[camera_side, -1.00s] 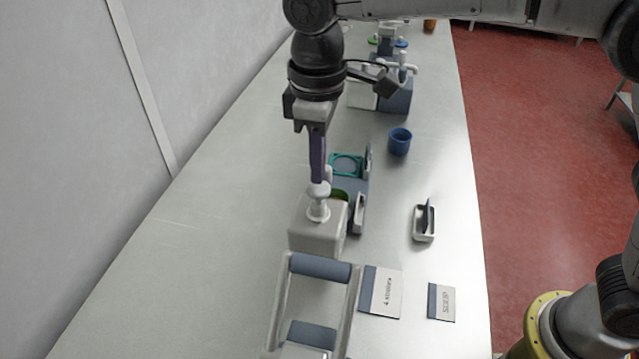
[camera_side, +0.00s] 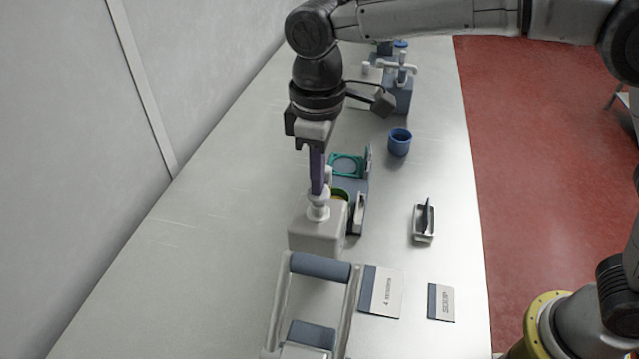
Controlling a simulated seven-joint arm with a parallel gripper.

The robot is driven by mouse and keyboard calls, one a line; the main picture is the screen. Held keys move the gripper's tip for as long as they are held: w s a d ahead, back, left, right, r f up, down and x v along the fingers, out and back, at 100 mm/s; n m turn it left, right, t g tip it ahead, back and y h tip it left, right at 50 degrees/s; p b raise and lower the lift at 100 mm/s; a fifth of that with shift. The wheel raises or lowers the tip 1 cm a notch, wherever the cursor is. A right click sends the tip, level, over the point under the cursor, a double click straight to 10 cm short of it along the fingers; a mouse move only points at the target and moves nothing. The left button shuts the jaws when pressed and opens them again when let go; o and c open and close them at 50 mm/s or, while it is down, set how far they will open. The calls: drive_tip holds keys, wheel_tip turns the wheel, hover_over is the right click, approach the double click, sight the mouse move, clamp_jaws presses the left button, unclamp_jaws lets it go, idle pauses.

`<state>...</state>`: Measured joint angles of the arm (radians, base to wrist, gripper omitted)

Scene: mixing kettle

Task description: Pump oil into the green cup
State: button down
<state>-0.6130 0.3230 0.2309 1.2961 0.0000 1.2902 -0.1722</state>
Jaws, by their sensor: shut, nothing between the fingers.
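A pale box-shaped oil pump (camera_side: 315,235) stands on the table, with a white round pump head (camera_side: 318,207) on top. My gripper (camera_side: 317,190) is shut and empty, pointing down, with its purple fingers at the top of the pump head and seemingly touching it. A green cup (camera_side: 341,194) sits just behind the pump, mostly hidden by the pump and the fingers; I cannot see into it.
A holder with a teal ring (camera_side: 347,163) is behind the pump. A blue cup (camera_side: 399,142) stands further right. A small stand (camera_side: 424,222) and two printed cards (camera_side: 381,291) lie to the right. A grey-handled frame (camera_side: 320,267) is in front. The left table is clear.

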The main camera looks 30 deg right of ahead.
drive_tip(key=shift+f, duration=0.55)
drive_tip(key=shift+r, duration=1.85)
drive_tip(key=shift+r, duration=0.1)
drive_tip(key=shift+r, duration=2.4)
